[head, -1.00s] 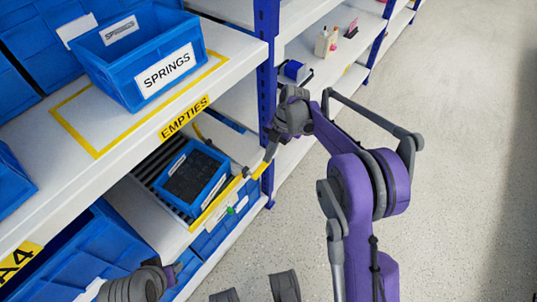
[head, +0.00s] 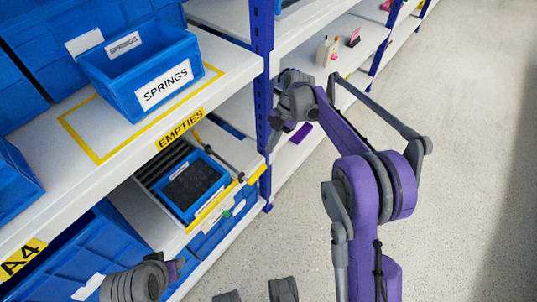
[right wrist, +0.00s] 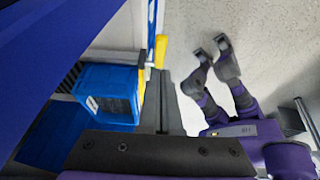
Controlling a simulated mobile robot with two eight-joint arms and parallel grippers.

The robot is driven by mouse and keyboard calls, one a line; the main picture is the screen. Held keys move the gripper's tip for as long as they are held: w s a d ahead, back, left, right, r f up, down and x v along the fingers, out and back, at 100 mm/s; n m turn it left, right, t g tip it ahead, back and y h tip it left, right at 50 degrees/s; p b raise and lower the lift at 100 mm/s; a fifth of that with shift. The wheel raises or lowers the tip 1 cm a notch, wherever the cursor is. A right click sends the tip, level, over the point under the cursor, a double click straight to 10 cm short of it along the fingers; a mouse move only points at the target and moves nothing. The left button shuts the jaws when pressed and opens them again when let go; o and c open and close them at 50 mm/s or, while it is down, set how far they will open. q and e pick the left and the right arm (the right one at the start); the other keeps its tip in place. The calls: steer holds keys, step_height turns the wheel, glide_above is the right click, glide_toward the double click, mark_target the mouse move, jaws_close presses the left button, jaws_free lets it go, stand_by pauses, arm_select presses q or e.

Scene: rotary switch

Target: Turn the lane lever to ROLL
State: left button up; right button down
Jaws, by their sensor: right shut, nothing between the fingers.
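The lane (head: 150,176) is a roller bed on the lower shelf, under the yellow EMPTIES label. A blue bin with dark contents (head: 190,186) sits on it and also shows in the right wrist view (right wrist: 108,92). A thin grey rod with a dark end (head: 241,176) lies right of the bin; I cannot tell if it is the lane lever. No ROLL marking is readable. My right gripper (head: 270,146) is shut and empty, apart from the rod, by the blue post; its fingers show in the wrist view (right wrist: 164,100). My left gripper (head: 176,270) is low, its fingers unclear.
A blue SPRINGS bin (head: 150,68) stands on the upper shelf (head: 222,62) above the lane. The blue upright post (head: 262,50) is close to my right gripper. A yellow strip (head: 212,210) edges the lower shelf. The floor (head: 450,130) at right is clear.

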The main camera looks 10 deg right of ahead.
arm_select(q)
steer(key=shift+r+p, duration=0.3)
steer(key=shift+r, duration=0.2)
arm_select(e)
steer(key=v, duration=0.4)
steer(key=shift+w+d+r, duration=0.1)
steer(key=shift+w+d, duration=0.3)
steer(key=s+r+m+t+h, duration=0.3)
steer(key=s+r+m, duration=0.2)
steer(key=s+m, duration=0.8)
steer(key=s+f+m+t+h, duration=0.1)
steer(key=s+f+m+t, duration=0.15)
steer(key=s+m, duration=0.5)
steer(key=s+f+m+t+h, duration=0.1)
steer(key=s+f+m, duration=0.3)
steer(key=s, duration=0.7)
arm_select(q)
step_height(320, 180, up, 16)
steer(key=w+p, duration=0.2)
steer(key=p, duration=1.2)
steer(key=shift+r+t+p, duration=0.25)
steer(key=shift+t+p, duration=0.1)
steer(key=shift+t, duration=0.05)
arm_select(e)
step_height(320, 180, up, 18)
steer(key=w+m, duration=0.1)
steer(key=w, duration=0.1)
